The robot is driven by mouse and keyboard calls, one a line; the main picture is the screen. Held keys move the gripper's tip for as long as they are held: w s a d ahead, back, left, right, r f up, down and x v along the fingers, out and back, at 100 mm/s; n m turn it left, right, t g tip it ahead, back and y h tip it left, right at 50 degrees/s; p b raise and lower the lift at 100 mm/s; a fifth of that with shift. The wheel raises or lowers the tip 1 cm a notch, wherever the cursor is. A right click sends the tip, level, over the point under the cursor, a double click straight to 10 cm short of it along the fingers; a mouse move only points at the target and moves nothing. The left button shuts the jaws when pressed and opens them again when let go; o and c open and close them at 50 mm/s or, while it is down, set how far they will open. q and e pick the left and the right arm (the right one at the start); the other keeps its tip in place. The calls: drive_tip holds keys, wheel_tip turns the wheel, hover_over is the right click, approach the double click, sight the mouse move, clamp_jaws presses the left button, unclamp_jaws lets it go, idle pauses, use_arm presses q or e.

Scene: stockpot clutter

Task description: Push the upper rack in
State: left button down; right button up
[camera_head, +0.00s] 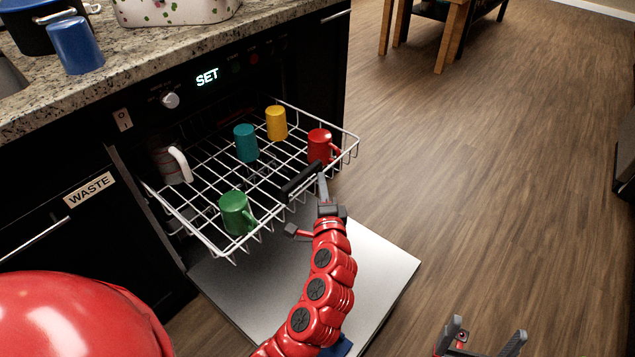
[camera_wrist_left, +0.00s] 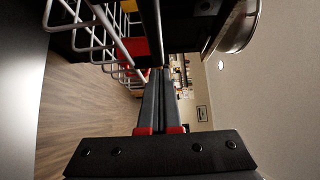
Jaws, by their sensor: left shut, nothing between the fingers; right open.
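The upper rack (camera_head: 288,196) is a white wire rack pulled out of the dishwasher above the open door. It holds a green mug (camera_head: 236,213), a teal cup (camera_head: 246,143), a yellow cup (camera_head: 276,123), a red mug (camera_head: 320,146) and a white-handled mug (camera_head: 175,163). A black handle bar (camera_head: 300,181) is at its front edge. My left gripper (camera_head: 322,184) is shut and empty near this bar; I cannot tell whether they touch. The rack's wires (camera_wrist_left: 97,38) show in the left wrist view beside the shut fingers. My right gripper (camera_head: 487,345) is open and empty at the bottom right.
The dishwasher door (camera_head: 375,262) is lowered, under the rack and my left arm. A granite counter (camera_head: 130,62) above carries a blue cup (camera_head: 75,46), a dark pot (camera_head: 30,22) and a patterned dish (camera_head: 175,8). The wooden floor (camera_head: 490,170) at right is clear.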

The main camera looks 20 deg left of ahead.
use_arm(q)
drive_tip(key=shift+w+a, duration=0.25)
drive_tip(key=shift+a, duration=0.45)
drive_tip(key=shift+w+a, duration=0.15)
drive_tip(key=shift+a, duration=0.35)
drive_tip(key=w+a, duration=0.4)
drive_tip(key=a, duration=0.8)
drive_tip(key=w+a, duration=0.4)
drive_tip(key=a, duration=0.8)
drive_tip(key=w+a, duration=0.5)
drive_tip(key=a, duration=0.6)
drive_tip(key=shift+a+r, duration=0.15)
drive_tip(key=shift+a, duration=0.25)
drive_tip(key=shift+s+a+r, duration=0.1)
